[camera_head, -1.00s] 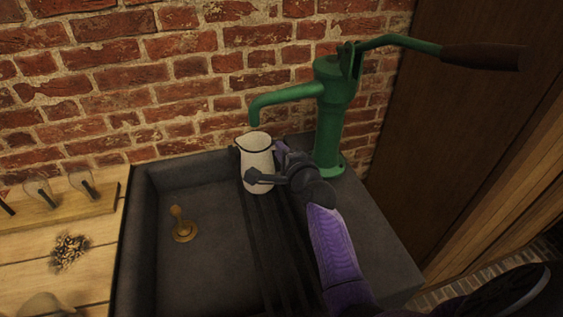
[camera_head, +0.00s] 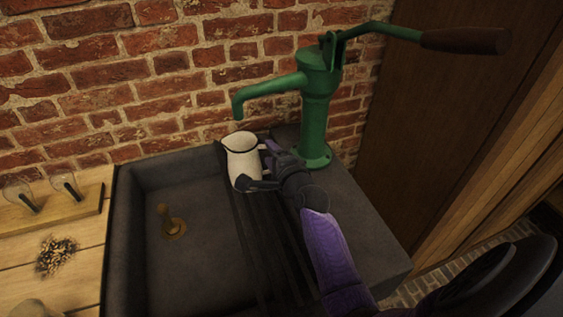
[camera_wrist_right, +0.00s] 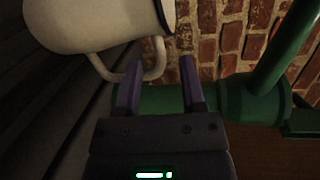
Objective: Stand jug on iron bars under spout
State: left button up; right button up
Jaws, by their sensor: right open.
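The cream jug (camera_head: 242,164) with a dark rim stands upright on the dark iron bars (camera_head: 262,240), below the mouth of the green pump's spout (camera_head: 268,87). Its handle faces right, towards my right gripper (camera_head: 262,166). In the right wrist view the jug (camera_wrist_right: 95,22) fills the upper left. The fingers of my right gripper (camera_wrist_right: 160,76) are apart, and the handle's curve shows near their tips. I cannot tell whether a finger touches the handle. My left gripper is not in view.
The green pump (camera_head: 316,115) stands on the sink's right ledge, with its brown-gripped lever reaching right. The dark sink basin (camera_head: 200,260) has a brass plug (camera_head: 172,226). A wooden counter (camera_head: 90,275) lies left, and a brick wall (camera_head: 150,60) stands behind.

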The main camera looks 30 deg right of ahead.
jog(key=p+v, duration=0.1)
jog(key=v, duration=0.9)
jog(key=shift+p, duration=0.4)
